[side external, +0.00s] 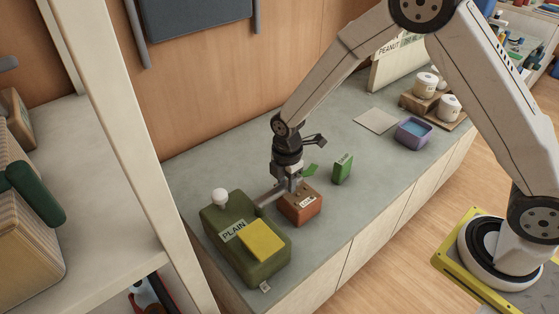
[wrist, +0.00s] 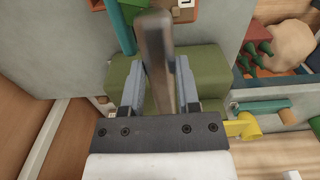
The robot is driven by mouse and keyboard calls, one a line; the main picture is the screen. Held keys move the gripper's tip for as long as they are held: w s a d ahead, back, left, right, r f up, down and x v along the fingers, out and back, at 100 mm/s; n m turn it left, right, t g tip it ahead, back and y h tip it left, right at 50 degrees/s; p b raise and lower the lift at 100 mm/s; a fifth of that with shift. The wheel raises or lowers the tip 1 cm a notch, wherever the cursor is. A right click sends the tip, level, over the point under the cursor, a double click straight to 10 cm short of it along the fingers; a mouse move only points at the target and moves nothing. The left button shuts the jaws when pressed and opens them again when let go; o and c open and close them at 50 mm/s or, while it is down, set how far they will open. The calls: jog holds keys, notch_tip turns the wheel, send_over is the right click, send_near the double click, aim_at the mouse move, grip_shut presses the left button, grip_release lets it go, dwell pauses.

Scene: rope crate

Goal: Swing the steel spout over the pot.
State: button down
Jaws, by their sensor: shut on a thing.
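The steel spout (side external: 268,197) reaches from a green body labelled PLAIN (side external: 226,222), with a white knob and a yellow panel, toward a square terracotta pot with a white label (side external: 300,208). My gripper (side external: 292,181) is shut on the spout, just above and behind the pot. In the wrist view the grey spout (wrist: 155,62) lies between the two fingers of my gripper (wrist: 158,85), with a green block (wrist: 205,72) behind.
A small green box (side external: 343,168) stands right of the pot. Farther along the grey counter (side external: 335,140) are a flat tile (side external: 376,121), a purple tub (side external: 404,138) and a wooden stand with white jars (side external: 449,107). A pale shelf post (side external: 125,130) stands at left.

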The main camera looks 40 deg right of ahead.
aim_at(286, 183)
jog(key=shift+w, duration=0.1)
jog(key=shift+c, duration=1.6)
grip_release()
jog(key=shift+r, duration=0.15)
jog(key=shift+r, duration=3.8)
jog(key=s+d+r+m+t, duration=0.1)
jog(key=s+d+r+m, duration=0.1)
jog(key=s+d+m, duration=0.2)
jog(key=s+d+r+m+t, duration=0.1)
jog(key=s+d+m, duration=0.4)
jog(key=s+m, duration=0.6)
jog(key=m, duration=0.3)
jog(key=shift+d+r+t, duration=0.15)
jog(key=shift+r+t, duration=0.15)
jog(key=shift+r, duration=0.05)
